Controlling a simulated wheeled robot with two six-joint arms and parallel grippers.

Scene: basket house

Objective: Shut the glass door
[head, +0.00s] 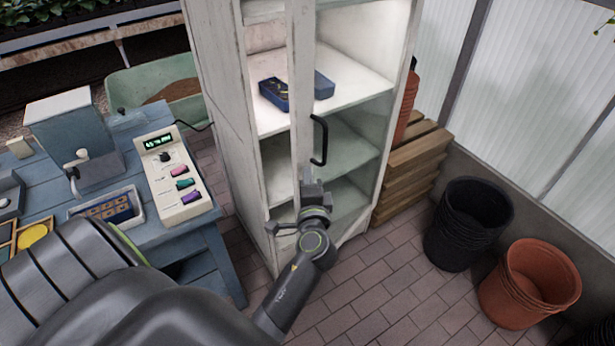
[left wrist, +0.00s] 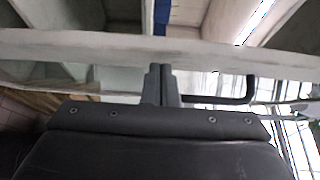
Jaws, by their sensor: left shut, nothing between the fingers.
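The glass door's pale frame post (head: 302,95) stands upright in front of the middle of the white cabinet (head: 222,100). Its black handle (head: 320,140) sticks out on the post's right side. Greenish glass seems to span to the right of the post, and the door looks partly open. My left gripper (head: 311,186) is shut and empty, at the post below the handle. In the left wrist view, its closed fingertips (left wrist: 162,70) are up against or very near the post (left wrist: 85,47), with the handle (left wrist: 248,90) to the right. Contact cannot be told. My right gripper is not in view.
A blue box (head: 274,94) sits on a cabinet shelf. A blue workbench (head: 180,246) with a control box (head: 175,180) stands left. Wooden crates (head: 412,165), black pots (head: 468,222) and terracotta pots (head: 530,283) stand right. Brick floor (head: 385,270) before the cabinet is clear.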

